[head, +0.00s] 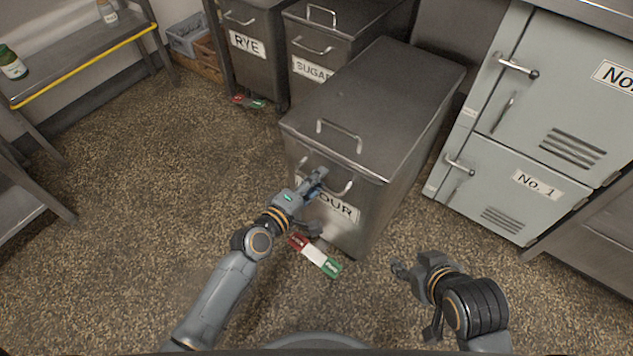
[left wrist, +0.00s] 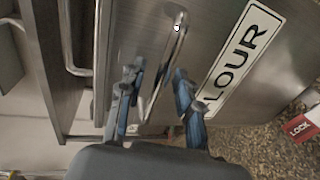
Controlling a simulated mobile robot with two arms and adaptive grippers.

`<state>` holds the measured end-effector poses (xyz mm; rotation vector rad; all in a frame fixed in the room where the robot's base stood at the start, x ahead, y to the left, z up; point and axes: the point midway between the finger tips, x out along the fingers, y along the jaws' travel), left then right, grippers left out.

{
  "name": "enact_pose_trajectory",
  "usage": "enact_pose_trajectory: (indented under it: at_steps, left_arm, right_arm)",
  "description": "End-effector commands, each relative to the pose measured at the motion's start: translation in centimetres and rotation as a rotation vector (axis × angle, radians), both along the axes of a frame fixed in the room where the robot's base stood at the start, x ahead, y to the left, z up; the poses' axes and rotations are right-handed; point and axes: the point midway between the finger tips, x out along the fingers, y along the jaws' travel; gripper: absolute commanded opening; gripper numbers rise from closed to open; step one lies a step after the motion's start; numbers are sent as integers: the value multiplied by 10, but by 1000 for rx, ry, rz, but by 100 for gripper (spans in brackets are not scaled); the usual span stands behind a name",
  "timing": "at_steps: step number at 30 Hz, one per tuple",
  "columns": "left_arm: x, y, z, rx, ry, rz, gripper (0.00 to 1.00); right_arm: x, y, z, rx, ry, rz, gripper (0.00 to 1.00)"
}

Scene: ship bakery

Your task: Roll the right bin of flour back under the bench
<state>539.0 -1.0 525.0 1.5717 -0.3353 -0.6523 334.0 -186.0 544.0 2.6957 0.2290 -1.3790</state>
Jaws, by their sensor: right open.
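The steel flour bin (head: 385,100) stands out on the floor, in front of the sugar bin. Its lid is closed, with a lid handle (head: 338,137) on top. Its front handle (left wrist: 178,45) is a curved metal bar beside the FLOUR label (left wrist: 240,52). My left gripper (head: 318,203) is at the bin's front. In the left wrist view its two fingers are apart, on either side of the handle bar; I cannot tell whether they touch it. A red, white and green lock pedal (head: 315,256) sits at the bin's foot. My right gripper (head: 414,300) is open and empty, right of the pedal.
The rye bin (head: 250,58) and sugar bin (head: 335,35) stand behind, at the bench. Pale cabinets (head: 510,190) close off the right. A steel rack (head: 75,62) with jars stands at the left. Speckled floor is clear between the rack and the flour bin.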

Motion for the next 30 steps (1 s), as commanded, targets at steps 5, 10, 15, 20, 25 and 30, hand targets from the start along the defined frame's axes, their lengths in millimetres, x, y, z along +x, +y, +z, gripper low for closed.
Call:
enact_pose_trajectory:
  at_steps: [5, 10, 15, 20, 25, 30]
  left_arm:
    - [0, 0, 0, 0, 0, 0, 34]
    - [0, 0, 0, 0, 0, 0, 10]
    - [0, 0, 0, 0, 0, 0, 0]
    - [0, 0, 0, 1, 1, 0, 0]
    - [4, -3, 0, 0, 0, 0, 0]
    - [18, -13, 2, -4, -2, 0, 0]
  right_arm:
    - [0, 0, 0, 0, -2, 0, 45]
    - [0, 0, 0, 0, -2, 0, 45]
    - [0, 0, 0, 0, -2, 0, 45]
    - [0, 0, 0, 0, -1, 0, 45]
    - [1, 0, 0, 2, -4, 1, 45]
    - [4, 2, 1, 6, -24, 3, 45]
